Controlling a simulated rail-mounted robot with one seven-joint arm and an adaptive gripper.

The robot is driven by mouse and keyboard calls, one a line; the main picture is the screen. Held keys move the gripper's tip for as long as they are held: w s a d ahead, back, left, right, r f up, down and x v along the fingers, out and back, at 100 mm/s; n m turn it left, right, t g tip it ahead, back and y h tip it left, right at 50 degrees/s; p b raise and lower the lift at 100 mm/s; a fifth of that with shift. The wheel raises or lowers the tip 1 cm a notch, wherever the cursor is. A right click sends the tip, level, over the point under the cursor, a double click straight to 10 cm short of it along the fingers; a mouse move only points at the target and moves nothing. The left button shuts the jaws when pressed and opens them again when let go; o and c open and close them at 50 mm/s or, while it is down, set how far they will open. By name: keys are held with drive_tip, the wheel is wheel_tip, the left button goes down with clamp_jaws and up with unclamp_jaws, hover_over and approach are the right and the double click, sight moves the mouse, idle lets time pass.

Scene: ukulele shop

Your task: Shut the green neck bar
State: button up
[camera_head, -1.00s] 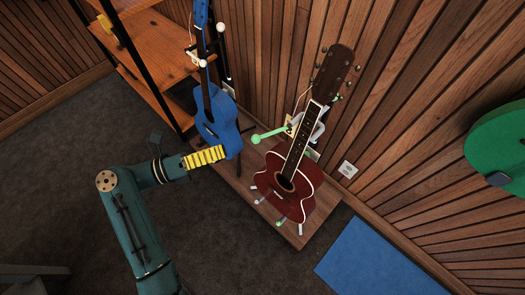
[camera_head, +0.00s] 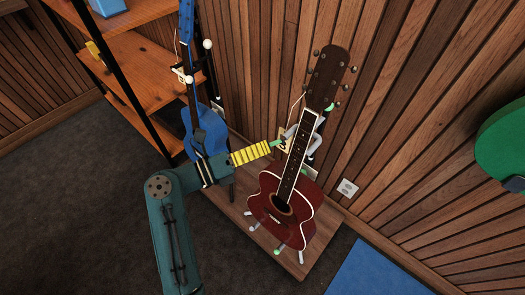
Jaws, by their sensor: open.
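The red-brown guitar (camera_head: 285,208) stands upright in a stand on the low wooden platform. The green neck bar (camera_head: 279,143) shows only as a short green piece left of the guitar's neck; the rest is hidden behind my gripper. My gripper (camera_head: 270,147), with yellow ribbed fingers, reaches from the left with its tips at this green piece. It is open; whether it touches the bar I cannot tell. A second green tip (camera_head: 329,107) shows by the upper neck.
A blue guitar (camera_head: 207,135) on its own stand is close behind my arm. A wooden shelf (camera_head: 140,70) is at upper left. The slatted wall (camera_head: 400,130) is behind the guitars. A blue mat (camera_head: 375,272) and a green guitar body (camera_head: 502,145) are at right.

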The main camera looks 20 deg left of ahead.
drive_tip(key=shift+w+d, duration=0.15)
drive_tip(key=shift+w, duration=0.1)
clamp_jaws()
drive_tip(key=shift+d+r+p, duration=0.1)
drive_tip(key=shift+p, duration=0.2)
